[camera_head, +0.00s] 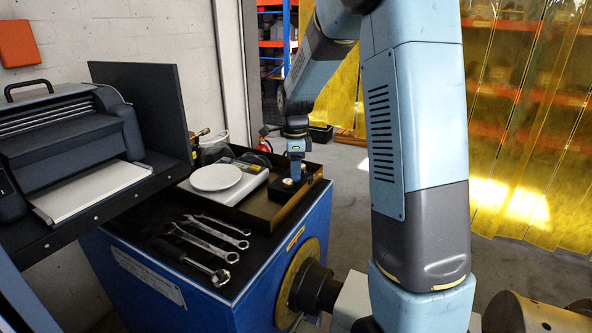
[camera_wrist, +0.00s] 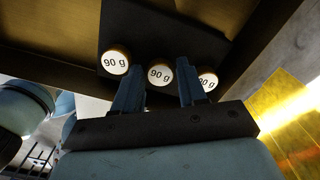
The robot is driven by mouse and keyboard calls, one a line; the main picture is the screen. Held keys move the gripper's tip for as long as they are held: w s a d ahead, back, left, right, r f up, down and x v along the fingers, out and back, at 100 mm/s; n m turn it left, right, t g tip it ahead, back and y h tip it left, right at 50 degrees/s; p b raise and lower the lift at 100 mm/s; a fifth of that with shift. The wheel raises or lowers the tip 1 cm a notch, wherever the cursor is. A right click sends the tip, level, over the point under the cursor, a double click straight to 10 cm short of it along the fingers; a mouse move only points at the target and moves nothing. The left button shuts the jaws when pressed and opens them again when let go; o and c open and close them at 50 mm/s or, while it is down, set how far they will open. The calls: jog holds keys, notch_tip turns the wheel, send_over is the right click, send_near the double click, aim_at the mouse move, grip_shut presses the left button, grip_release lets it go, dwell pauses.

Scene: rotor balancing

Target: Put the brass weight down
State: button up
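In the wrist view, a brass weight (camera_wrist: 160,75) with a white "90 g" label is between the two fingers of my gripper (camera_wrist: 158,82). Whether the fingers press on it or stand just clear of it cannot be told. It appears in line with two other "90 g" brass weights, one on the left (camera_wrist: 116,62) and one on the right (camera_wrist: 207,78), at a dark block (camera_wrist: 150,35). The right finger partly hides the right weight. In the head view, my gripper (camera_head: 295,171) points down over the dark block (camera_head: 284,190) in the tray, and the weights are hardly discernible.
A scale with a round white pan (camera_head: 215,177) stands left of the block. Several wrenches (camera_head: 205,240) lie on the dark mat in front. The tray's rim (camera_head: 262,222) borders the block. A printer-like machine (camera_head: 65,140) and an upright dark panel (camera_head: 150,105) are at left.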

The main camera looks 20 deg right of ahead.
notch_tip(320, 180, up, 11)
jog(key=s+r+n+t, duration=0.2)
jog(key=s+r+n, duration=0.4)
jog(key=s, duration=0.3)
jog(key=s+f+n+t, duration=0.1)
jog(key=s+n+t, duration=0.2)
jog(key=s+n, duration=1.2)
jog(key=s, duration=0.7)
jog(key=shift+f+t, duration=0.25)
jog(key=shift+t, duration=0.05)
